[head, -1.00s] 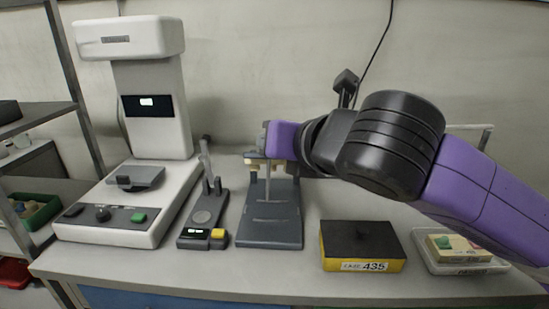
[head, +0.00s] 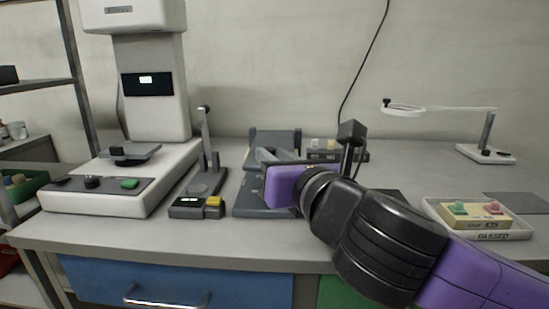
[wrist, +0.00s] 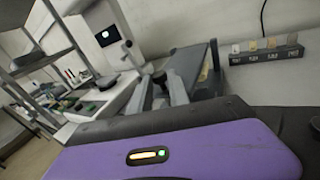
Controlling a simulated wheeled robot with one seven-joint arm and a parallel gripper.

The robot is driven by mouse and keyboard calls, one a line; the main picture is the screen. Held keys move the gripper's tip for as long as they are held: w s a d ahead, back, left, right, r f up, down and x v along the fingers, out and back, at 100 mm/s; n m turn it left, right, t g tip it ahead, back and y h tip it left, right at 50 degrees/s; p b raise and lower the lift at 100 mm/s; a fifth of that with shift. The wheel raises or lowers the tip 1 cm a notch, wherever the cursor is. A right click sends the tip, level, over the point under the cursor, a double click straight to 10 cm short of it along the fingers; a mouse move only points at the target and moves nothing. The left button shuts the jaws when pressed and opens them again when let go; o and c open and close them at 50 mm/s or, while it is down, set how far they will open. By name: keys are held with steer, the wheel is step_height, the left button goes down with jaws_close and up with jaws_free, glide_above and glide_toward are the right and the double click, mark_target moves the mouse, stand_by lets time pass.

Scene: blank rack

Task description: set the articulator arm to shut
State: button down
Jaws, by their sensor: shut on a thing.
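The articulator is a dark grey stand in the middle of the bench in the head view. Its base (head: 243,207) lies flat, and its upright back part (head: 275,142) stands behind. It also shows in the wrist view (wrist: 186,62).
Left of the articulator stand a small gauge (head: 187,207) with an upright post and a large white machine (head: 110,203). A block with samples (head: 350,156) sits behind my arm. A tray (head: 490,236) and magnifier lamp (head: 488,153) are at right. The bench front edge is close.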

steer(key=shift+f, duration=0.55)
steer(key=c, duration=1.5)
jaws_free()
steer(key=shift+c, duration=0.2)
steer(key=p+v, duration=0.1)
steer(key=v, duration=0.7)
steer(key=shift+r+p, duration=0.3)
steer(key=shift+p, duration=0.1)
steer(key=shift+a, duration=0.1)
